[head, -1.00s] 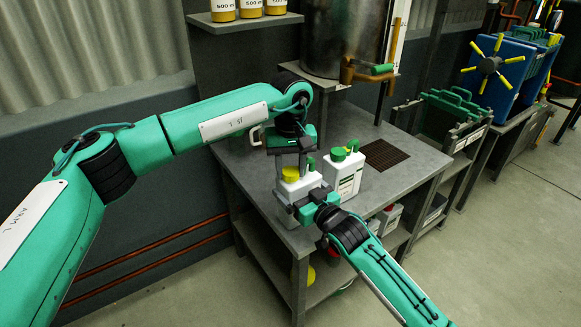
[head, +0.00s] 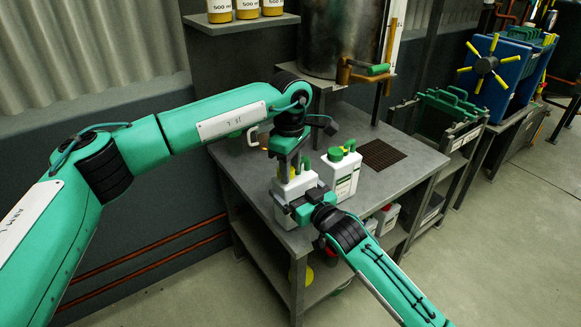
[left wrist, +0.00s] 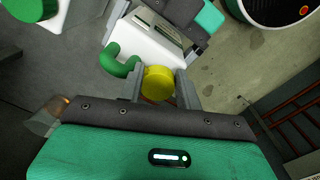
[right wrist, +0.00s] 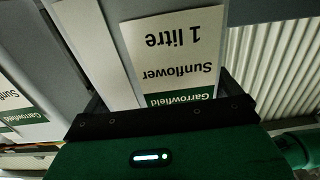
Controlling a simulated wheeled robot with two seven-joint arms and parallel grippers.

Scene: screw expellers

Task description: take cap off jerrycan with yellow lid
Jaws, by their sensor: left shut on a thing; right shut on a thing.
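The white jerrycan (head: 284,192) with the yellow cap stands at the table's front corner. Its yellow cap (left wrist: 158,84) is between the fingers of my left gripper (left wrist: 158,92), which is shut on it from above. In the head view, my left gripper (head: 291,170) mostly hides the cap. The jerrycan's green handle (left wrist: 120,62) is beside the cap. My right gripper (head: 299,206) is shut on the jerrycan's body from the front. The right wrist view shows the jerrycan's Sunflower 1 litre label (right wrist: 180,55) upside down between the right fingers (right wrist: 160,95). The cap appears seated on the neck.
A second white jerrycan (head: 343,178) with a green cap (head: 335,154) stands close on the right. A metal tank (head: 338,40) stands at the back.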

